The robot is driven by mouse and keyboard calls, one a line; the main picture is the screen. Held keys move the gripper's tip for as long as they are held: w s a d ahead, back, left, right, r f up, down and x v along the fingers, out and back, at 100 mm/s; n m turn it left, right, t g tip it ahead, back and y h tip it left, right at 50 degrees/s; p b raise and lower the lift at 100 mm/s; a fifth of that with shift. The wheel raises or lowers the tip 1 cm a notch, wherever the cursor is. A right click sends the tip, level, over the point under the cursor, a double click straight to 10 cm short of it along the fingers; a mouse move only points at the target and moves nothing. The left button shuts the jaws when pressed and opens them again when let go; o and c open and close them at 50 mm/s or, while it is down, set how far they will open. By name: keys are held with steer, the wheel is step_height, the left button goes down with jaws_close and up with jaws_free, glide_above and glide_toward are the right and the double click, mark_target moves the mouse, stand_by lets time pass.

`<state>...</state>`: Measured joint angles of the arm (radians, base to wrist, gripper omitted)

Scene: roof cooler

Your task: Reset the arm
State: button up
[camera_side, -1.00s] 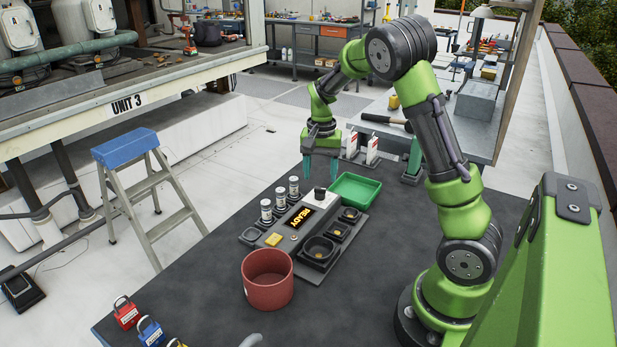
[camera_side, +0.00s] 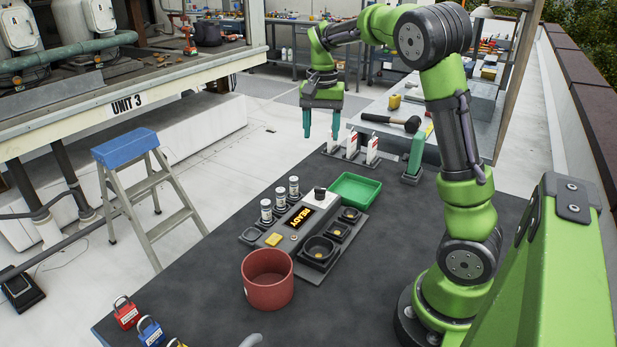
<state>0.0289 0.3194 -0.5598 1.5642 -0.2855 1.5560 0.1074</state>
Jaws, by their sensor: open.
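My gripper (camera_side: 321,122) is open and empty, raised in the air above the far part of the dark table (camera_side: 200,310). Its two teal fingers point down and are spread apart. It hangs clear of everything, in front of the white-and-red upright items (camera_side: 352,146) as seen here. My green arm reaches up from its base at the right and bends over toward the back.
A grey station with a READY display (camera_side: 304,218) holds several small canisters (camera_side: 280,198) and black cups. A green tray (camera_side: 355,189) and a red pot (camera_side: 267,279) stand beside it. Padlocks (camera_side: 150,330) lie at the front left. A stepladder (camera_side: 150,190) stands left.

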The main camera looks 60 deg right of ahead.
steer(key=s+a+r+n+t+y, duration=0.1)
steer(key=s+a+n+t, duration=0.2)
steer(key=s+a, duration=0.4)
steer(key=s+a+r+n+t+y, duration=0.1)
steer(key=s+a+n+t, duration=0.3)
steer(key=a, duration=1.1)
steer(key=s+n, duration=0.2)
steer(key=shift+s+a+r, duration=0.15)
steer(key=shift+s+r, duration=0.15)
steer(key=shift+s, duration=0.05)
